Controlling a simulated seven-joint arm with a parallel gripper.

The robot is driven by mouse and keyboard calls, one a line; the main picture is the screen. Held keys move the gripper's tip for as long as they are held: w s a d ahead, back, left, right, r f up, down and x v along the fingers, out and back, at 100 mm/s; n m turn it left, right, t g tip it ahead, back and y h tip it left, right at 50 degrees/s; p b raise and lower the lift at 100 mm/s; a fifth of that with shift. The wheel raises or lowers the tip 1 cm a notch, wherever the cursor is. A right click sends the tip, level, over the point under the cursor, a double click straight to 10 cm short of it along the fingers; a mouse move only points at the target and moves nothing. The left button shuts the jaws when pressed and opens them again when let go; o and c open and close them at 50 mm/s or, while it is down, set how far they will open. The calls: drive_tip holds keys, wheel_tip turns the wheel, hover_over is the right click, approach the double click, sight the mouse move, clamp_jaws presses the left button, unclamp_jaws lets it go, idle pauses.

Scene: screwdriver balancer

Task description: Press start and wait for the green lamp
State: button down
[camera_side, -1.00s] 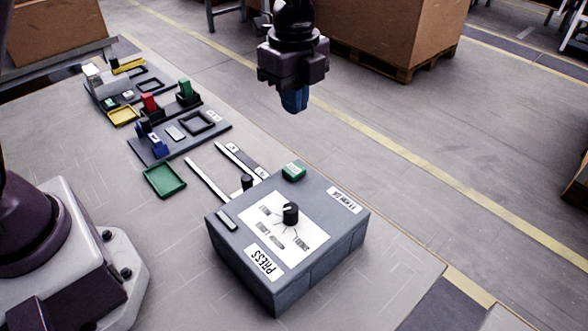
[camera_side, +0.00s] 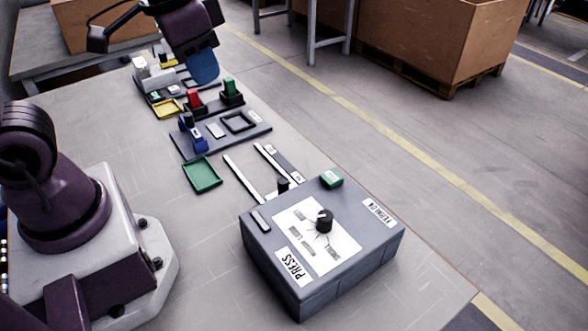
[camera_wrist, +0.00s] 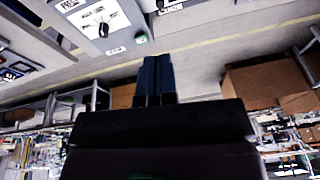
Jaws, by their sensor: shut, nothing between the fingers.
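A grey box (camera_side: 320,290) labelled "PRESS" stands at the front of the table in the side view. Its white panel carries a black knob (camera_side: 325,221). A small green block (camera_side: 331,179) sits on its back edge; I cannot tell whether it is a button or a lamp, nor whether it is lit. In the wrist view the box's panel (camera_wrist: 92,17) and the green spot (camera_wrist: 141,38) show at the top. My gripper (camera_side: 204,72), with dark blue fingers, is shut and empty, at the far end of the table, well away from the box. Its fingers also show in the wrist view (camera_wrist: 157,75).
Two pale rails (camera_side: 250,182) run behind the box. A green tray (camera_side: 202,175), a dark plate (camera_side: 220,132) with coloured blocks and a yellow tray (camera_side: 168,108) lie farther back. Large cartons (camera_side: 440,40) stand on the floor beyond the table.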

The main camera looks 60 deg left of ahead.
drive_tip(key=s+r+t, duration=0.1)
drive_tip(key=s+a+r+n, duration=0.1)
drive_tip(key=s, duration=0.1)
drive_tip(key=s+r+t, duration=0.1)
drive_tip(key=shift+s+a+r+t, duration=0.1)
drive_tip(key=shift+s+a+t, duration=0.15)
drive_tip(key=shift+s+t, duration=0.1)
idle(1.9)
drive_tip(key=w+d+f+m+g, duration=0.25)
drive_tip(key=w+f+m, duration=0.35)
drive_tip(key=w+f, duration=0.7)
drive_tip(key=w+d+m+t+h, duration=0.4)
drive_tip(key=w+d+m+t, duration=0.1)
drive_tip(key=w+d+m, duration=0.2)
drive_tip(key=shift+w+d+f+m, duration=0.25)
drive_tip(key=shift+w+d, duration=0.2)
drive_tip(key=shift+w, duration=0.3)
